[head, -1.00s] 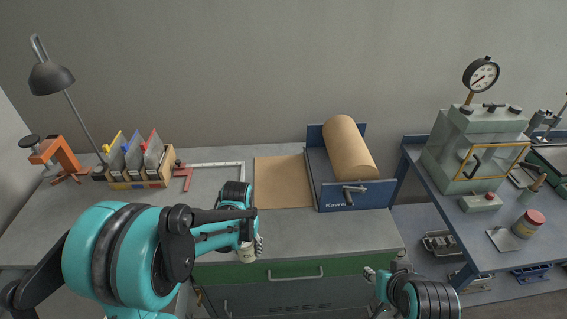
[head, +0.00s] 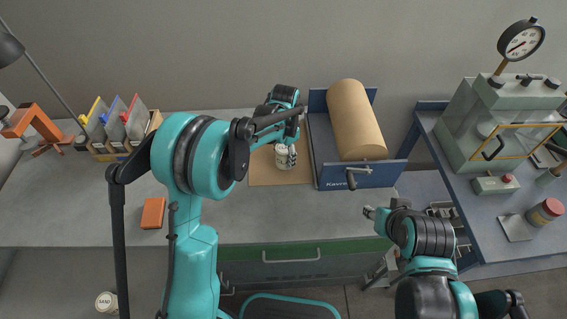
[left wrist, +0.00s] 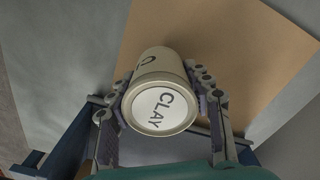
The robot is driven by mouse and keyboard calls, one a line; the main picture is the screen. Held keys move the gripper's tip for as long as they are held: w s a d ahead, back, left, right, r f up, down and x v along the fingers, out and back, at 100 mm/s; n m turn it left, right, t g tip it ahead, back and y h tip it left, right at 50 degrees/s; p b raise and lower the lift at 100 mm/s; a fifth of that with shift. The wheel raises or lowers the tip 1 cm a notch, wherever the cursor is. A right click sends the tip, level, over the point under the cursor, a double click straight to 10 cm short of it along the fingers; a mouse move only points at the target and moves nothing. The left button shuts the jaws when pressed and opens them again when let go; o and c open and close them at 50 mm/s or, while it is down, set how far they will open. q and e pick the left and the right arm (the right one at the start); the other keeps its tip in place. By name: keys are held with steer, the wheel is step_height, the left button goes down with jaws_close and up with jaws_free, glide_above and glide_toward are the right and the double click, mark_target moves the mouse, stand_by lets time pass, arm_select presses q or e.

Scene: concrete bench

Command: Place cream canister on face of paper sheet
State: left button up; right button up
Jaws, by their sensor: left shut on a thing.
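The cream canister (head: 283,163) has a white lid lettered CLAY, which faces the camera in the left wrist view (left wrist: 160,106). My left gripper (head: 288,152) is shut on it, with one finger on each side. The canister is over the brown paper sheet (head: 262,176); I cannot tell whether its base touches the sheet. The sheet lies flat on the bench and also shows behind the canister in the left wrist view (left wrist: 235,45). My left arm hides part of the sheet in the head view. My right gripper (head: 374,214) is off the bench's front right; its jaw opening is unclear.
A blue paper-roll holder (head: 362,177) with a brown roll (head: 355,120) stands just right of the sheet. An orange block (head: 153,213) lies on the bench left of my arm. A second round lid (head: 106,302) shows at lower left.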

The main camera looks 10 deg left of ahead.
mark_target(284, 163)
arm_select(q)
step_height(284, 163, down, 3)
steer(key=shift+s+f+b, duration=0.1)
steer(key=shift+f+b, duration=0.05)
steer(key=shift+b, duration=0.45)
steer(key=shift+f, duration=0.2)
steer(key=shift+f, duration=0.15)
steer(key=o, duration=1.5)
steer(key=shift+c, duration=0.2)
